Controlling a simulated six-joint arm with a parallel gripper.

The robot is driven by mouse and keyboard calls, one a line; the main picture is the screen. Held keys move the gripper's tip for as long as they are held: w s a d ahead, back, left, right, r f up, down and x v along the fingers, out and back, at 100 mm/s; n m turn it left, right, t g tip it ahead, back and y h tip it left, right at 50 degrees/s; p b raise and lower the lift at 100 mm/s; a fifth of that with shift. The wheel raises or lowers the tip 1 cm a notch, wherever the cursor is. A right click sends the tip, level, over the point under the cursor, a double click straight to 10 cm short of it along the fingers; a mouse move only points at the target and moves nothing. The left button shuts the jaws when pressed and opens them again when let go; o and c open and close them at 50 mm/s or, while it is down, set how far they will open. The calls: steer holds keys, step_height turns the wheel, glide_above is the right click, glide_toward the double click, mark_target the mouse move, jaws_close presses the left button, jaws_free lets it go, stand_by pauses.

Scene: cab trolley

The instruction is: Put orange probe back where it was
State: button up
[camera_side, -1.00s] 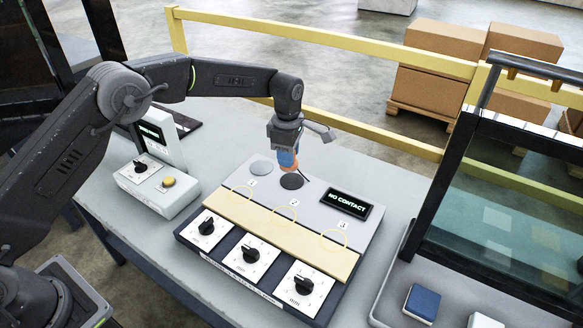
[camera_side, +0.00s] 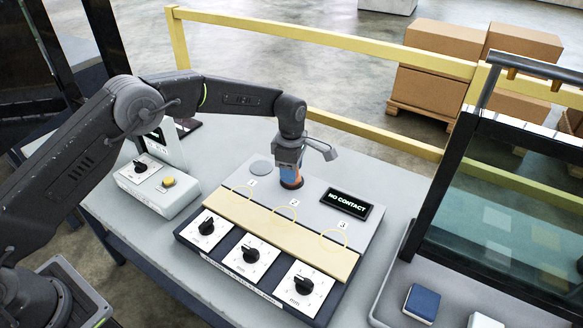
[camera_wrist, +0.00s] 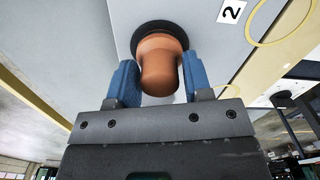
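The orange probe (camera_wrist: 160,65) is between the two blue fingers of my gripper (camera_wrist: 160,82) in the wrist view, with the fingers close against its sides. Its far end meets a round black seat (camera_wrist: 148,27) on the grey panel near label 2. In the side view the probe (camera_side: 291,180) shows as a small orange patch under my gripper (camera_side: 290,172), upright over the dark seat (camera_side: 292,186). My gripper appears shut on it. Whether the probe is fully seated is hard to tell.
The panel has a NO CONTACT display (camera_side: 348,204), a yellow strip (camera_side: 265,224) with rings and several dials. A box with a yellow button (camera_side: 169,181) stands left; a glass-walled tray (camera_side: 390,295) stands right.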

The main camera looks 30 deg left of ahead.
steer(key=shift+o, duration=1.1)
steer(key=shift+r, duration=0.15)
step_height(320, 180, up, 12)
steer(key=s+a+r+m+t, duration=0.2)
steer(key=s+a+r+m, duration=0.25)
steer(key=s+r, duration=0.4)
steer(key=s+a+r+m+t, duration=0.1)
steer(key=s+a+r+m, duration=0.2)
steer(key=s+r+m, duration=0.5)
steer(key=s+a+f+m+t, duration=0.1)
steer(key=s+m, duration=0.3)
steer(key=s, duration=0.6)
steer(key=s+a+f+m+t, duration=0.1)
steer(key=s+f+m, duration=0.3)
steer(key=s, duration=0.6)
steer(key=shift+s+a+f+t, duration=0.15)
steer(key=shift+a+f+t, duration=0.15)
steer(key=shift+a, duration=0.25)
